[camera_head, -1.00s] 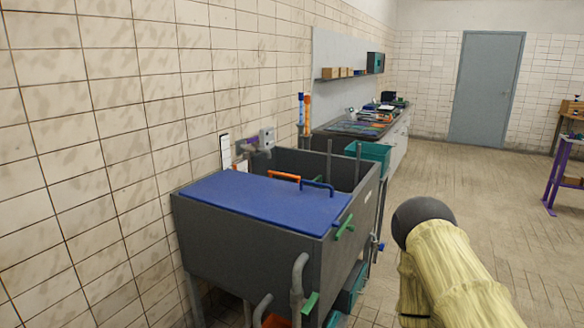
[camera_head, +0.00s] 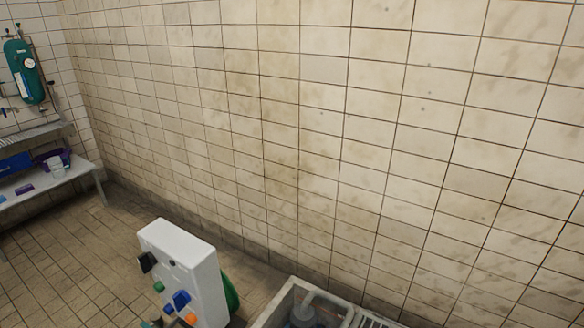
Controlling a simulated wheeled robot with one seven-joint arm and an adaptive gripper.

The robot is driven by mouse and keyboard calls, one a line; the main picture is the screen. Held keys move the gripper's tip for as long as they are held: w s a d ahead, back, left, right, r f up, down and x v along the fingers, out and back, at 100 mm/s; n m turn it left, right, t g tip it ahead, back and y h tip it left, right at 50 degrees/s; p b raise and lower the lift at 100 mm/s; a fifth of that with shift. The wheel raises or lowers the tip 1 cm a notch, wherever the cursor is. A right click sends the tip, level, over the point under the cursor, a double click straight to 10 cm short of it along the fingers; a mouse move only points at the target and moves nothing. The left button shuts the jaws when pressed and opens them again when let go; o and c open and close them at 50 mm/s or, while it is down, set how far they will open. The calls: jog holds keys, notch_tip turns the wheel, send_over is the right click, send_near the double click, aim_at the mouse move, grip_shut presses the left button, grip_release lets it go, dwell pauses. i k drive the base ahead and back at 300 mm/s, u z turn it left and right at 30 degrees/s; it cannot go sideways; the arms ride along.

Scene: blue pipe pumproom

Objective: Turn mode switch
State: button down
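A white upright panel box (camera_head: 195,255) stands low left of centre, cut off by the bottom edge. Its front carries a black knob or handle (camera_head: 147,262), a small dark round part (camera_head: 172,262), a green knob (camera_head: 158,287), a blue knob (camera_head: 181,300) and an orange knob (camera_head: 191,318). I cannot tell which of these is the mode switch, nor its setting. My gripper and arm do not show in the present view.
A grey sink or basin unit (camera_head: 268,318) is at the bottom, right of the panel. A bench (camera_head: 75,177) with a purple bin (camera_head: 45,156) is at far left, below a green tank (camera_head: 24,72). Tiled floor (camera_head: 95,245) is clear between bench and panel.

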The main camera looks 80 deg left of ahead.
aim_at(181, 298)
jog(key=u, duration=0.2)
jog(key=k, duration=0.4)
jog(key=u, duration=1.9)
jog(key=k, duration=0.8)
jog(key=u, duration=1.4)
